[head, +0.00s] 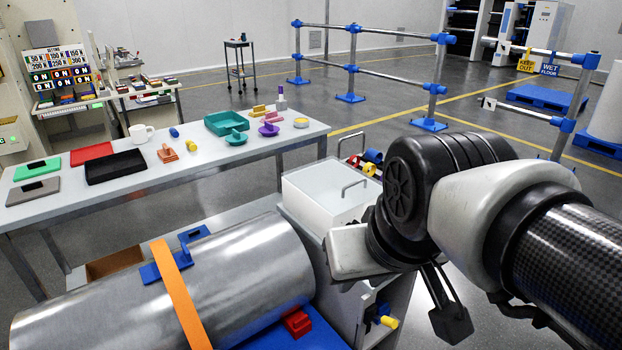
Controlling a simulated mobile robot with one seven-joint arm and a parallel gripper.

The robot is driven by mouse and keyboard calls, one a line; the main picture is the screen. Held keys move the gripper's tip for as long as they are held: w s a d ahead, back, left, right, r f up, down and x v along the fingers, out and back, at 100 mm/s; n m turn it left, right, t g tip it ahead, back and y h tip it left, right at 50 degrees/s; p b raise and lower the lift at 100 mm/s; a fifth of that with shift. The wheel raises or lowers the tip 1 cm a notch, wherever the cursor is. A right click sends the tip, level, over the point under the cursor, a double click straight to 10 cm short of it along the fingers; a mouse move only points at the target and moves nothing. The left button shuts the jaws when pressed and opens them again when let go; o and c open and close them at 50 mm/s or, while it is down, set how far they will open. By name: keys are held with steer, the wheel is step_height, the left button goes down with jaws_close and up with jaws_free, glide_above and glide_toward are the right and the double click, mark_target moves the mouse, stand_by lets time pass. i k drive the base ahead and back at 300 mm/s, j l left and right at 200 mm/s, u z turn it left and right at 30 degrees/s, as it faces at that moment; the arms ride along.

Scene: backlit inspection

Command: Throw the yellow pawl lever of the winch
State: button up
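A metal cylinder (230,277) under an orange strap (181,298) lies on a blue base, with a red wedge (297,322). A white bin (322,198) stands on the cabinet. A table (215,165) with trays and small objects is behind.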

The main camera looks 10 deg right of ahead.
mark_target(390, 321)
steer(key=z, duration=0.65)
steer(key=i+l+z, duration=0.1)
steer(key=z, duration=0.25)
steer(key=i+l+z, duration=0.15)
steer(key=l+z, duration=0.25)
steer(key=j, duration=0.1)
